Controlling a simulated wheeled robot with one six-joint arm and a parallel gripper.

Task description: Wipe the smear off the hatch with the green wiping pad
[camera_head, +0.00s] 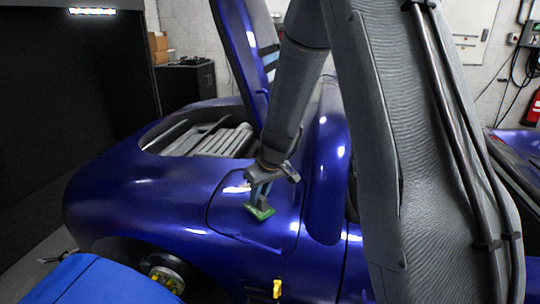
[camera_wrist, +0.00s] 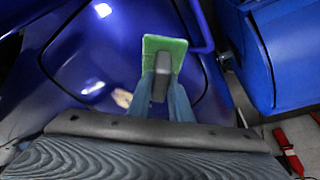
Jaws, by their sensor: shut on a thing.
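The hatch (camera_head: 272,233) is an outlined panel on the side of the glossy blue car body. It also fills the upper left of the wrist view (camera_wrist: 70,55). A pale beige smear (camera_wrist: 122,97) shows on it in the wrist view, to the left of my gripper's fingers. My gripper (camera_head: 261,195) is over the hatch, shut on the grey grip of the green wiping pad (camera_head: 260,212). The pad (camera_wrist: 152,46) points away from the wrist, beyond the fingertips (camera_wrist: 164,88). I cannot tell whether it touches the panel.
A raised blue panel (camera_head: 240,50) stands behind the open engine bay (camera_head: 215,138). A wheel hub (camera_head: 165,276) and a blue object (camera_head: 95,283) are at lower left. A yellow item (camera_head: 277,288) is below the hatch. Red tools (camera_wrist: 288,150) lie at right in the wrist view.

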